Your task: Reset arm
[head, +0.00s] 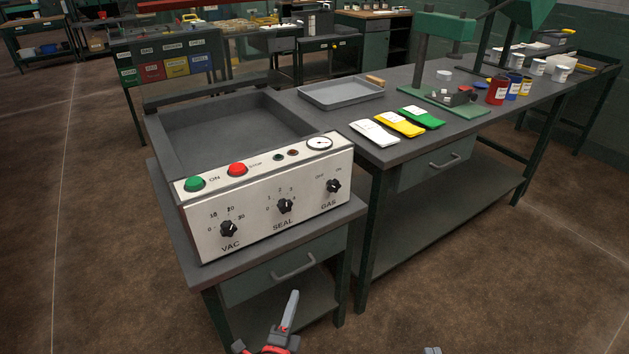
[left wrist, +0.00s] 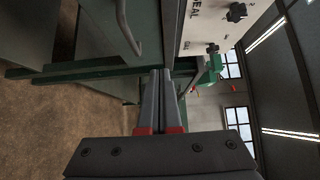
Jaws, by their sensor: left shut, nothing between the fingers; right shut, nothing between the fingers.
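My left gripper (head: 290,303) is low in the head view, in front of the vacuum sealer's stand, with grey fingers and red parts. In the left wrist view its two fingers (left wrist: 165,75) lie together, shut and empty. Only a small grey tip of my right gripper (head: 432,350) shows at the bottom edge of the head view. It is shut, with nothing seen in it. Most of the right arm is out of view. Neither gripper visibly touches anything.
The vacuum sealer panel (head: 270,200) with knobs and buttons stands over a drawer with a handle (head: 294,267). A workbench (head: 345,122) at right holds a grey tray (head: 341,93), white, yellow and green pouches (head: 399,123) and several cans. The floor (head: 470,280) at lower right is clear.

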